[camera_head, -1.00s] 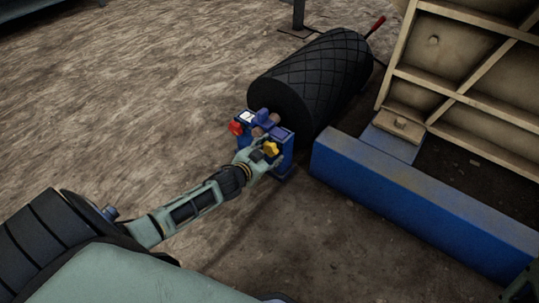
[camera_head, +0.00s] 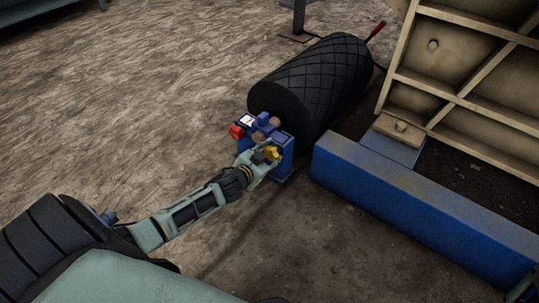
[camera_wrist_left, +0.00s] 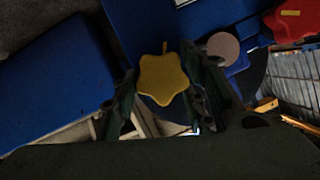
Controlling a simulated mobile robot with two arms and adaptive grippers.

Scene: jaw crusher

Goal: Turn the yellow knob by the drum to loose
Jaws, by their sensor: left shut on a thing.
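The yellow knob (camera_head: 272,153) sits on a blue stand (camera_head: 283,165) at the near end of the black drum (camera_head: 318,80). My left gripper (camera_head: 265,154) reaches it from the lower left and is shut on it. In the left wrist view the star-shaped yellow knob (camera_wrist_left: 163,79) lies between the two dark fingers of my left gripper (camera_wrist_left: 165,88). Part of the knob is hidden by a finger in the head view.
A red knob (camera_head: 236,131) is on the left side of the stand. A long blue beam (camera_head: 420,205) lies close at the right, beside a beige ribbed panel (camera_head: 470,70). A red-handled lever (camera_head: 376,29) stands behind the drum. Open ground lies to the left.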

